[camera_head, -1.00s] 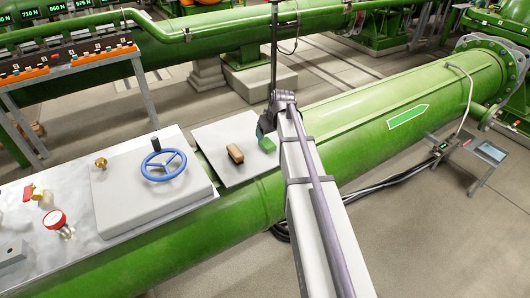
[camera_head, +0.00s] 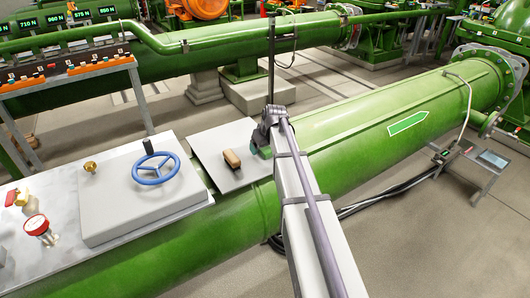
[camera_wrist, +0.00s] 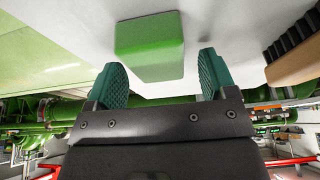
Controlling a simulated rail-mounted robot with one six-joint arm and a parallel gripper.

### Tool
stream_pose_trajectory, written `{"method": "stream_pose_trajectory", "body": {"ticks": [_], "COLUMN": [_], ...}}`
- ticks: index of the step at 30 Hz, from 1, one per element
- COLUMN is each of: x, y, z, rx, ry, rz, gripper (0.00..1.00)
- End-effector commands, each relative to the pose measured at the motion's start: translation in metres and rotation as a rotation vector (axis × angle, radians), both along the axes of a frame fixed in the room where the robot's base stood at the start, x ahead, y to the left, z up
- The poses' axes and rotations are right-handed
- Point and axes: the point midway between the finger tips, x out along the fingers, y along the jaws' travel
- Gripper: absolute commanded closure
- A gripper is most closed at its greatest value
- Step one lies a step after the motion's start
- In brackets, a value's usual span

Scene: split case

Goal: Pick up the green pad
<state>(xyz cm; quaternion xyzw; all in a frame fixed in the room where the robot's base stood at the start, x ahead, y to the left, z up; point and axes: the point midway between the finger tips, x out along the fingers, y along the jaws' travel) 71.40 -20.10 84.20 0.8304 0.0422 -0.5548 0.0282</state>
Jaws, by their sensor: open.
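The green pad (camera_wrist: 150,45) lies on a pale plate (camera_wrist: 230,20) and shows plainly in the wrist view. In the head view only a bit of the green pad (camera_head: 265,152) shows beside my arm. My gripper (camera_wrist: 160,80) is open, with teal ribbed fingers spread either side of an empty gap. The pad is just beyond the fingertips, a little left of the gap's middle, and is not between them. In the head view my gripper (camera_head: 261,137) is over the pad and largely hides it.
A brown brush (camera_head: 232,159) with dark bristles lies close by the pad on the same plate; it also shows at the right of the wrist view (camera_wrist: 293,62). A blue handwheel (camera_head: 155,168) stands on a grey box to the left. A big green pipe (camera_head: 380,115) runs alongside.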

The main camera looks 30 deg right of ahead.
Motion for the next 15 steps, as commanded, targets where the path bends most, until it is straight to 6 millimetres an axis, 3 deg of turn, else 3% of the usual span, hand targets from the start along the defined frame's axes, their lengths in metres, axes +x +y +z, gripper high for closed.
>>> {"method": "stream_pose_trajectory", "body": {"ticks": [7,15], "x": [-0.0001,-0.0001], "y": [-0.0001,0.0000], "z": [-0.0035,-0.0031], "rx": [0.000,0.000], "ry": [0.000,0.000], "rz": [0.000,0.000], "gripper": [0.23,0.49]}}
